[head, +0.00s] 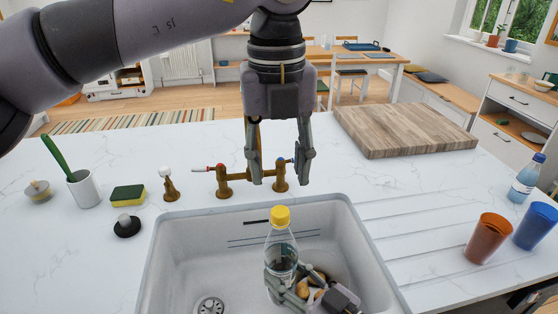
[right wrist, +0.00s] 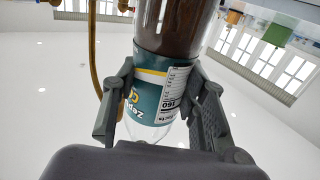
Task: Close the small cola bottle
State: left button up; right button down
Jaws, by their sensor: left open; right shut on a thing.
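The small bottle (head: 282,248) stands upright over the sink in the head view. Its upper part is clear, and a yellow cap (head: 280,215) sits at its top; I cannot tell how tightly. My right gripper (head: 285,287) is shut around the bottle's lower part. In the right wrist view the bottle (right wrist: 155,98) shows a teal label and dark brown contents between the fingers of my right gripper (right wrist: 157,105). My left gripper (head: 278,182) hangs fingers down above the cap, open and empty, apart from it in the picture.
The sink (head: 178,255) holds some brown pieces (head: 319,279) beside my right gripper. Brass taps (head: 223,182) stand behind it. A cutting board (head: 400,128) lies back right; orange (head: 487,238) and blue (head: 534,226) cups and a water bottle (head: 525,180) stand right. A sponge (head: 128,195) lies left.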

aim_at(280, 211)
dwell(0.3)
pick_arm(q)
jog(key=shift+d+f, duration=0.1)
jog(key=shift+f, duration=3.9)
jog(key=shift+c, duration=0.3)
grip_shut()
